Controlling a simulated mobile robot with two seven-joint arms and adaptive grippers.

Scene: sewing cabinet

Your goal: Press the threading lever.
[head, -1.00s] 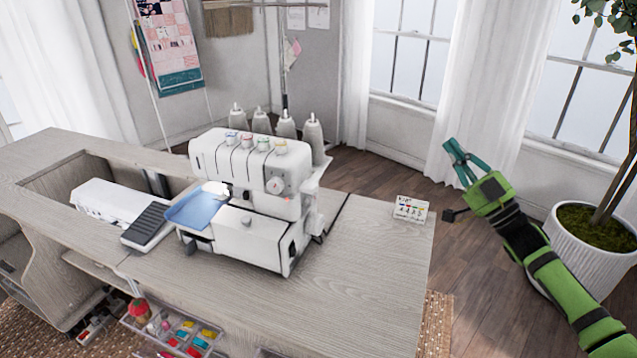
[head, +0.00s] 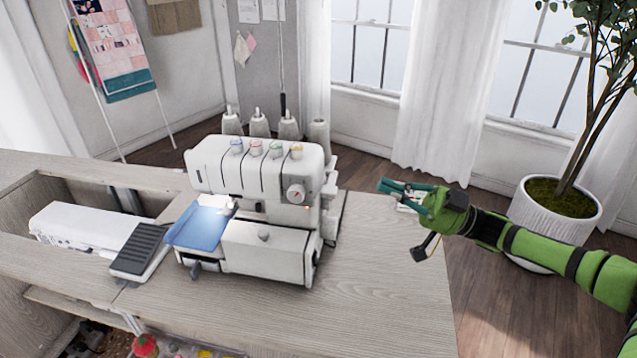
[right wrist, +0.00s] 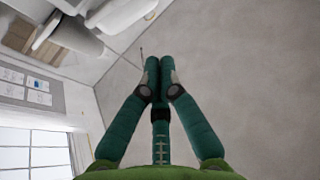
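The white sewing machine (head: 265,250) stands on the wooden cabinet top, left of my right gripper. Its front carries a round dial (head: 297,194), a small knob (head: 263,236) and a grey lever-like part (head: 196,270) low at the left. I cannot tell which part is the threading lever. My right gripper (head: 384,187) is to the right of the machine, apart from it, with its teal fingers pointing left toward it. In the right wrist view the fingertips (right wrist: 160,66) meet with nothing between them. My left gripper is not in view.
Several thread cones (head: 288,125) stand behind the machine. A blue cloth (head: 200,227) lies at its left, by a black-topped pedal (head: 140,248). A potted plant (head: 552,205) stands at right. The cabinet top (head: 385,290) is clear at front right.

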